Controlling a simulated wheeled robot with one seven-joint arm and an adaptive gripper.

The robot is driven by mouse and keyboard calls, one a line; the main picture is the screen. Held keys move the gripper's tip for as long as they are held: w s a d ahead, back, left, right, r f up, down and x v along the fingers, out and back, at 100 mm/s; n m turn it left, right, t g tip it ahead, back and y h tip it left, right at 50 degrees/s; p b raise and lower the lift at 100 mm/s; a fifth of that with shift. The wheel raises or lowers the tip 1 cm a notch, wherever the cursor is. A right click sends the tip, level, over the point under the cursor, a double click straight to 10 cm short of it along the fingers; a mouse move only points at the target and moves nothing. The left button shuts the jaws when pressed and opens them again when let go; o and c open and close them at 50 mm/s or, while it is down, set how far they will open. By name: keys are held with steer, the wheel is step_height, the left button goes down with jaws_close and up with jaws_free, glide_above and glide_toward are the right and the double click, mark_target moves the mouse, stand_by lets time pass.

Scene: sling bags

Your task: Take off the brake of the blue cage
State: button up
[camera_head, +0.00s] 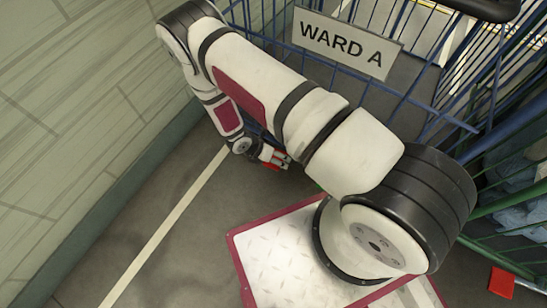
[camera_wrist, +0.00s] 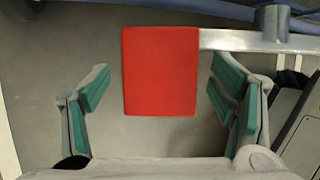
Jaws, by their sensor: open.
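The blue cage (camera_head: 432,107) stands at the top of the head view, behind my arm, with a "WARD A" sign (camera_head: 346,43) on it. My gripper (camera_head: 281,160) is low near the floor by the cage's lower left part. In the wrist view a flat red brake pedal (camera_wrist: 160,70) lies between my open fingers, with a gap on each side. The pedal joins a pale metal bar (camera_wrist: 245,40) at its upper right, below a blue tube (camera_wrist: 200,8). In the head view my gripper mostly hides the pedal.
A wall (camera_head: 60,110) runs along the left, with a white floor line (camera_head: 165,228) beside it. A green cage (camera_head: 500,205) with blue contents stands at the right, with another red pedal (camera_head: 501,282) low on it. Grey floor lies between the wall and my base.

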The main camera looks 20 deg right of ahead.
steer(key=c, duration=1.7)
